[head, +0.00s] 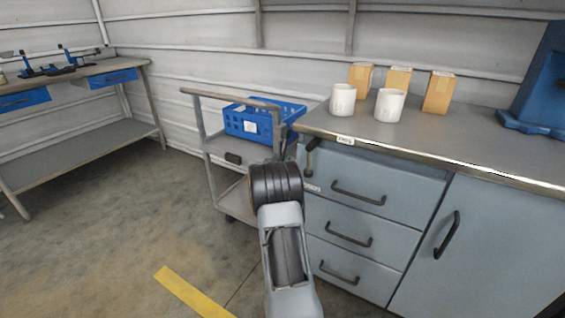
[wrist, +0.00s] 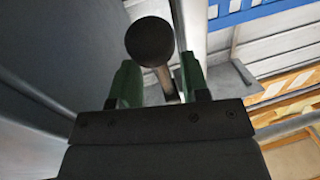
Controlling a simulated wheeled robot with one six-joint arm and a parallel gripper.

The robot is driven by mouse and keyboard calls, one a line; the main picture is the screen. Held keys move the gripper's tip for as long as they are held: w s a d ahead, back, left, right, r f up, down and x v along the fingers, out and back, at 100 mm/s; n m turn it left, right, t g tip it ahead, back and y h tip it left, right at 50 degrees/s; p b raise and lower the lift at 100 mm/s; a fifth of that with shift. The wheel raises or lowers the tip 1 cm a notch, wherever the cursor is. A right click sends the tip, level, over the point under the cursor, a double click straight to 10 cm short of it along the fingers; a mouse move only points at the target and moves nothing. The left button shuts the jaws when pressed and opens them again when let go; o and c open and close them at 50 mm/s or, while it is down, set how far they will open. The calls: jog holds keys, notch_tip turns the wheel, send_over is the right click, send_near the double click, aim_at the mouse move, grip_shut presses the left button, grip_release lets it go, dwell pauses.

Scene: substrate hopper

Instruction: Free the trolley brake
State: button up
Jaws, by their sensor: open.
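A lever with a black ball knob (wrist: 150,42) and a metal stem shows in the wrist view, between and beyond my gripper's green fingers. My gripper (wrist: 158,80) is open, with one finger on each side of the stem; I cannot tell whether either touches it. In the head view a dark-knobbed lever (head: 312,146) stands at the gap between the trolley (head: 207,143) and the bench corner. I cannot tell what its base is fixed to. My arm hides my gripper in the head view. The trolley carries a blue crate (head: 250,123) on its top.
The grey bench (head: 440,142) with drawers stands close on the right, bearing two white cups (head: 342,98) and several tan packets (head: 438,92). A workbench (head: 75,78) stands at the left wall. The floor (head: 120,220) in front is clear, with a yellow stripe (head: 192,292).

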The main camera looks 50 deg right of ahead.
jog(key=shift+x, duration=0.8)
jog(key=shift+c, duration=0.3)
grip_shut()
